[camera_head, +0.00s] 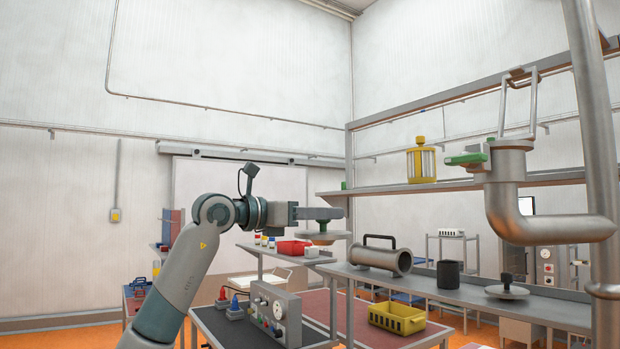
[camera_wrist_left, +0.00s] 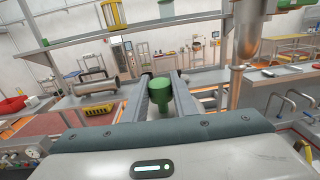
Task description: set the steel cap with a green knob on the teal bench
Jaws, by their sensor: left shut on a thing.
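My left gripper (camera_head: 320,213) is held out in mid-air near the middle of the head view, its fingers level. It is shut on the green knob of the steel cap (camera_head: 322,237), whose pale round body hangs just below the fingers. In the left wrist view, the green knob (camera_wrist_left: 160,88) stands between the two fingers (camera_wrist_left: 162,92). The cap's body is mostly hidden in that view. I cannot make out a teal-topped bench in either view. My right gripper is not in view.
A grey bench (camera_head: 455,294) at right carries a flanged pipe (camera_head: 380,257), a black cylinder (camera_head: 448,274) and another lid with a dark knob (camera_head: 507,290). A red bin (camera_head: 292,247) sits behind my gripper. A yellow crate (camera_head: 397,318) and control box (camera_head: 275,312) stand lower. A thick pipe (camera_head: 515,200) rises at right.

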